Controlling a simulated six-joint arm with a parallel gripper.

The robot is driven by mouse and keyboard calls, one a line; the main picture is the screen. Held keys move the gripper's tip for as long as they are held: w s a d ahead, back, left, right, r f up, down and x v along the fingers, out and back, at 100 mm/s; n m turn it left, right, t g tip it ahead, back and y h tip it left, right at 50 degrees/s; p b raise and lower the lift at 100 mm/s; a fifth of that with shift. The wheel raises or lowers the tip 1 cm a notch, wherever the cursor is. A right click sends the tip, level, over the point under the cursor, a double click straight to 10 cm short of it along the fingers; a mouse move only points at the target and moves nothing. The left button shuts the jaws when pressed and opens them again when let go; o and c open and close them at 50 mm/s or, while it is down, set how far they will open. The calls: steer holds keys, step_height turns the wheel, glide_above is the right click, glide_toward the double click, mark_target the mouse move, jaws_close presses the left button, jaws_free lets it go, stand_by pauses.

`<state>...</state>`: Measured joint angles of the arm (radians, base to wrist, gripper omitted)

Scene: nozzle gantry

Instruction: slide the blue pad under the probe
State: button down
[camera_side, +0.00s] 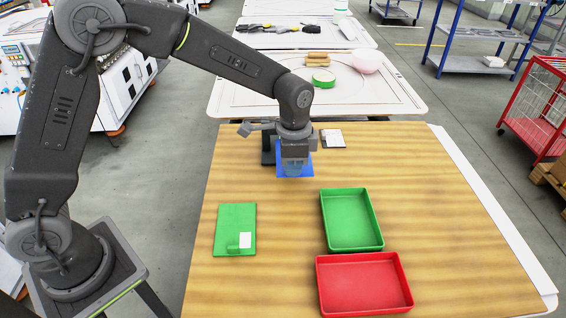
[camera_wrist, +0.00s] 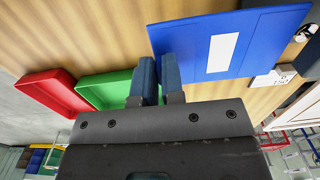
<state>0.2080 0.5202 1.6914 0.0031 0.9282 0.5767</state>
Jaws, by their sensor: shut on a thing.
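The blue pad (camera_side: 308,168) lies on the wooden table under my gripper (camera_side: 294,172) in the side view. In the wrist view the blue pad (camera_wrist: 262,28) shows large, with a white label on top. My gripper (camera_wrist: 160,82) is shut at the pad's near left edge; the exact part it grips is hidden between the fingers. The probe (camera_wrist: 306,33) looks like a small metal tip by the pad's right edge, beside a dark stand. In the side view the dark stand (camera_side: 267,150) is behind my gripper, and the probe's tip is hidden there.
A green pad (camera_side: 235,222) with a white label lies front left. A green tray (camera_side: 350,192) and a red tray (camera_side: 364,284) stand front right. A small white-and-dark plate (camera_side: 332,139) lies right of the stand.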

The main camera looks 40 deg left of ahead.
steer(key=shift+f, duration=1.95)
steer(key=shift+w+a, duration=2.55)
steer(key=shift+f, duration=0.4)
steer(key=c, duration=1.2)
jaws_free()
steer(key=shift+o, duration=0.2)
steer(key=shift+r, duration=3.55)
